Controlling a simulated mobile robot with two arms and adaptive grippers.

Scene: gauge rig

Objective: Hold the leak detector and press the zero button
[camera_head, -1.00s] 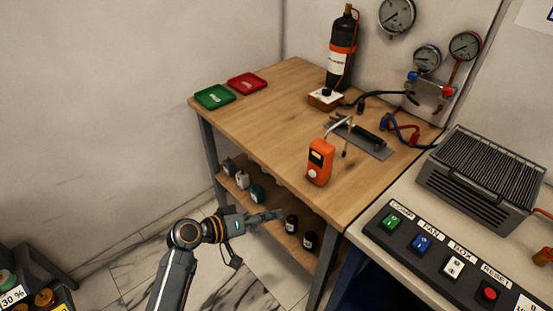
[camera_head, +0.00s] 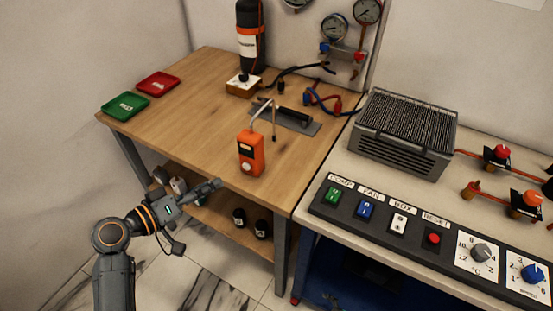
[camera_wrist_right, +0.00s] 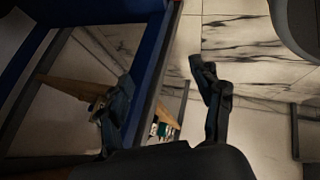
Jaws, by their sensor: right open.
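The leak detector (camera_head: 251,153) is an orange handheld box with a dark display, a pale round button (camera_head: 246,167) on its lower front and a thin bent probe. It stands upright near the front edge of the wooden table. My left gripper (camera_head: 213,188) is in front of the table edge, left of and lower than the detector, apart from it. Whether its fingers are open is too small to tell. My right gripper (camera_wrist_right: 165,100) shows only in the right wrist view; its two fingers are wide apart with nothing between them, over the floor.
The wooden table (camera_head: 185,110) holds green (camera_head: 126,104) and red (camera_head: 158,83) trays, a black cylinder (camera_head: 250,40) and a grey plate (camera_head: 292,121). At right, a bench has a button panel (camera_head: 380,220) and a grilled grey box (camera_head: 404,130). Bare wood lies left of the detector.

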